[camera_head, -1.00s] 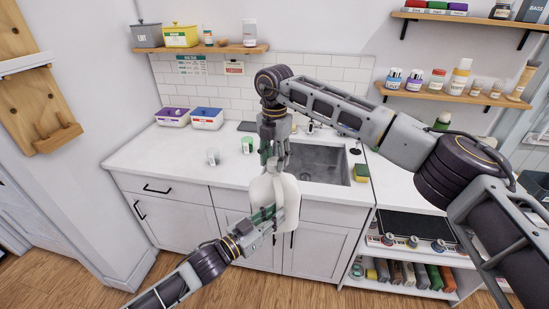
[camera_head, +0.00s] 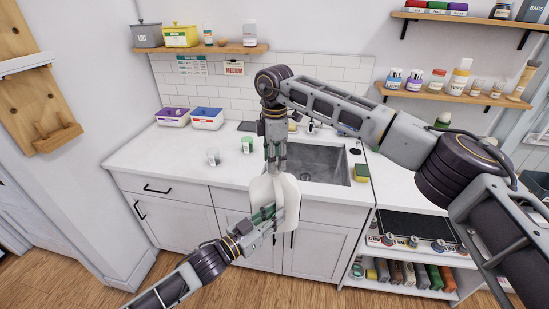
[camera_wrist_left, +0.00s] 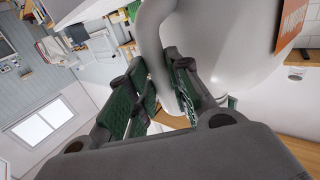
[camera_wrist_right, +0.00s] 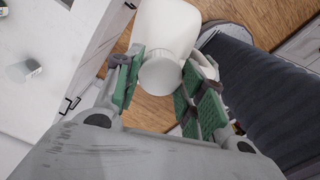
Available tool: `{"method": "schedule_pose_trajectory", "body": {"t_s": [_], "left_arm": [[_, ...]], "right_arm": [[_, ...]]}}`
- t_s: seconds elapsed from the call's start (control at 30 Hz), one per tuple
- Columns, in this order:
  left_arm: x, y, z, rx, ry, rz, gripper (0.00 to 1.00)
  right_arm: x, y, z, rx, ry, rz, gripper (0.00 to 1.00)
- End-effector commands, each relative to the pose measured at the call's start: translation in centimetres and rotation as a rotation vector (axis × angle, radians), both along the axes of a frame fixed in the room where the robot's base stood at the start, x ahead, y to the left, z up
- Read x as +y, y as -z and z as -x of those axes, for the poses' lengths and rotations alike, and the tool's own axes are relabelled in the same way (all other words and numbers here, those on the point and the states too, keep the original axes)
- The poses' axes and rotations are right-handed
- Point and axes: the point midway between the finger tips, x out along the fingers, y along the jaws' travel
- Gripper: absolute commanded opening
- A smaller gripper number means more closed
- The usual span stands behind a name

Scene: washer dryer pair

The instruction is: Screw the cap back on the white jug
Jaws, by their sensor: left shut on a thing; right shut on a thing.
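The white jug (camera_head: 287,192) hangs in front of the counter, held by its handle. My left gripper (camera_head: 264,215) is shut on the handle, which passes between its green-padded fingers in the left wrist view (camera_wrist_left: 158,85). An orange label (camera_wrist_left: 293,22) shows on the jug's side there. My right gripper (camera_head: 276,166) points down at the jug's top from above. In the right wrist view its fingers are shut on the round pale cap (camera_wrist_right: 160,74), with the jug's white body (camera_wrist_right: 167,27) beyond it. The cap is over the neck; its fit on the neck is hidden.
The counter (camera_head: 175,150) behind holds two cups (camera_head: 213,157) (camera_head: 247,145), two lidded boxes (camera_head: 207,118) and a sponge (camera_head: 361,173). A sink (camera_head: 318,163) lies behind the jug. Shelves with bottles (camera_head: 460,76) hang at the right. Open floor lies below the jug.

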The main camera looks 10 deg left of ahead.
Motion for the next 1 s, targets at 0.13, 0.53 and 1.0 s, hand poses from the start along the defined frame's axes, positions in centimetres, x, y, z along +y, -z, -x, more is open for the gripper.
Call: {"method": "schedule_pose_trajectory", "body": {"t_s": [0.13,0.53,1.0], "left_arm": [[-0.13,-0.03,0.12,-0.001,0.003,0.000,0.00],[-0.13,-0.06,0.11,-0.002,0.003,0.001,0.00],[-0.05,-0.15,0.01,-0.004,0.001,0.000,0.00]], "right_arm": [[0.07,-0.12,-0.07,-0.003,0.118,-0.002,0.30],[0.08,-0.10,-0.05,-0.002,0.187,-0.002,0.59],[0.06,-0.62,-0.04,-0.001,0.185,-0.001,0.61]]}}
